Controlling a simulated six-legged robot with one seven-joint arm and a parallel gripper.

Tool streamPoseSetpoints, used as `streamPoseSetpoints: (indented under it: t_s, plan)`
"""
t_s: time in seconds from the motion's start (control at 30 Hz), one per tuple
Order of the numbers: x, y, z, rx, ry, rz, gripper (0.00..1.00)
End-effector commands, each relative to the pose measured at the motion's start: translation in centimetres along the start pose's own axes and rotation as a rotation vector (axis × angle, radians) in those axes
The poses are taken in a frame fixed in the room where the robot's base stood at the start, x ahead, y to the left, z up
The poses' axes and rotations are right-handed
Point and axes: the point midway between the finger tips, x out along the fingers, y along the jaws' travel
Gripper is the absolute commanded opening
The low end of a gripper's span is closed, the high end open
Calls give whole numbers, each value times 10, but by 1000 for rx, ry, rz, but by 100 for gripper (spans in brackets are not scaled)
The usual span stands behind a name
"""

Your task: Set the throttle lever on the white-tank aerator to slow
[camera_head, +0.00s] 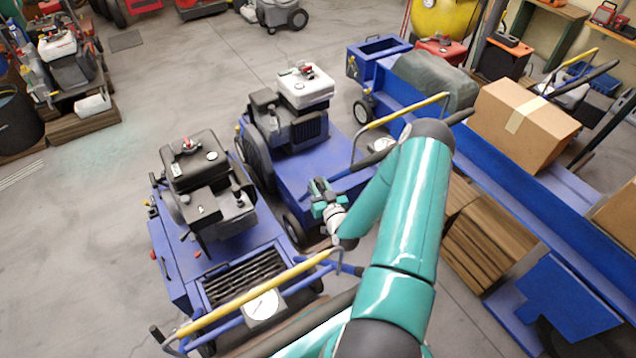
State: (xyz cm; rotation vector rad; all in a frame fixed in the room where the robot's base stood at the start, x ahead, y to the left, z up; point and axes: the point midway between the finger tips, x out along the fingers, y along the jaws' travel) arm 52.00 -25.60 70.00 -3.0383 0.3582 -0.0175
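The white-tank aerator (335,165) stands in the middle, a blue machine with a white-topped engine (305,88) and a yellow handle bar (405,112). A small round white dial (383,145) shows below that bar, partly behind my arm. I cannot make out its throttle lever or the lever's setting. My gripper (316,188) is small in view, over the near part of this aerator's blue deck. I cannot tell whether its fingers are apart, and I see nothing held.
A similar aerator with a black tank (192,160) stands close on the left; its yellow bar (255,292) and dial (262,305) are nearest. A blue bench with a cardboard box (522,122) and a wooden pallet (480,235) lie right. Open floor (75,240) is at left.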

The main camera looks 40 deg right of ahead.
Motion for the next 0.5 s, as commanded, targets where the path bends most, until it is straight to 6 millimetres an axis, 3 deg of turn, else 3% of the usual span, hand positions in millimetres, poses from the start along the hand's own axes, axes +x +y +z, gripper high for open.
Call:
streamPoseSetpoints:
  t_s: [0.17,0.43,0.5]
  plan:
    - [14,0,0,0,0,1,27]
    - [15,0,0,0,-1,1,27]
    - [15,0,0,0,-1,1,13]
